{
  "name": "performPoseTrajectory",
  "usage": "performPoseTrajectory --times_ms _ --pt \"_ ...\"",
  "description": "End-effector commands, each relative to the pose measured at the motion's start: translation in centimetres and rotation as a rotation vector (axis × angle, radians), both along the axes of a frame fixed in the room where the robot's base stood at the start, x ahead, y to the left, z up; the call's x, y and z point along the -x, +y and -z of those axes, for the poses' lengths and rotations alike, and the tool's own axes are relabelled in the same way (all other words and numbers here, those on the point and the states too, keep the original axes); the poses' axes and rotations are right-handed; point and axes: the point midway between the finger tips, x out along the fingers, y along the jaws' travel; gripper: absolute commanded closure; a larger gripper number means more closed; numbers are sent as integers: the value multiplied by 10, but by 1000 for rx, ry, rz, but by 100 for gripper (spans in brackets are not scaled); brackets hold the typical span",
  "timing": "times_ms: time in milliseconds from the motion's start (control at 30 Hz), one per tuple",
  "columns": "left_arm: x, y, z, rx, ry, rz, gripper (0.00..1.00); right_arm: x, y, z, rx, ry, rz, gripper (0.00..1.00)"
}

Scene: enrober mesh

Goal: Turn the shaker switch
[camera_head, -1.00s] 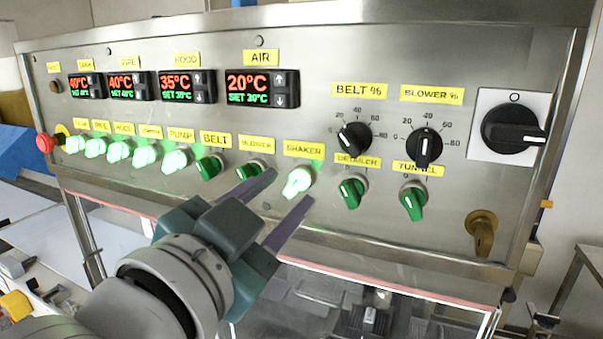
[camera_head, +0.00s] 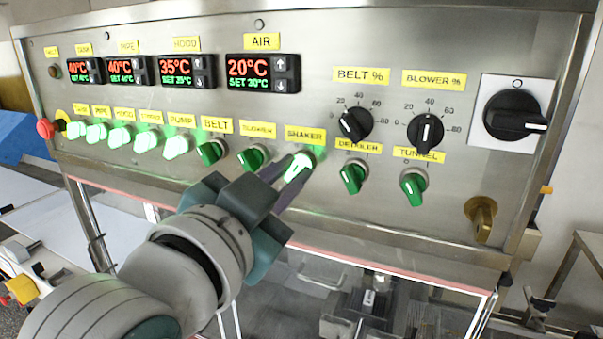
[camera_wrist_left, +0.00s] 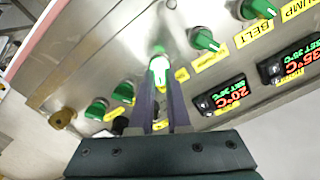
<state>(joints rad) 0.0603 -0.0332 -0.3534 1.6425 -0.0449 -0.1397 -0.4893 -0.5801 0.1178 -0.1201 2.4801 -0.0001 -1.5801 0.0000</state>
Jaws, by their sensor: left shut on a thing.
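The shaker switch (camera_head: 299,167) is a green knob under the yellow SHAKER label (camera_head: 305,134) on the steel panel, and it glows bright green. My left gripper (camera_head: 288,175) is at this knob, with its two dark fingers shut on it from either side. In the left wrist view the lit knob (camera_wrist_left: 158,66) sits between the fingertips, and its base is partly hidden by the fingers. In the head view the knob's white mark points up and to the right. My right gripper is in neither view.
The unlit blower knob (camera_head: 253,157) is close on the left of the fingers, and the detailer knob (camera_head: 353,176) is on the right. The tunnel knob (camera_head: 413,185), belt dial (camera_head: 355,124) and large black rotary switch (camera_head: 512,115) are farther right.

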Motion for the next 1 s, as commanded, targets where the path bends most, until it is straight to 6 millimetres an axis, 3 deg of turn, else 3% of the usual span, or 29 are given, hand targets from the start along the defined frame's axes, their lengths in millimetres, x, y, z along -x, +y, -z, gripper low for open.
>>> performPoseTrajectory --times_ms 567,1000 --pt "0 0 0 20 7 0 100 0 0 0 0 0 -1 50" --pt "0 1 -1 282 103 0 100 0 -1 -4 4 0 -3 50"
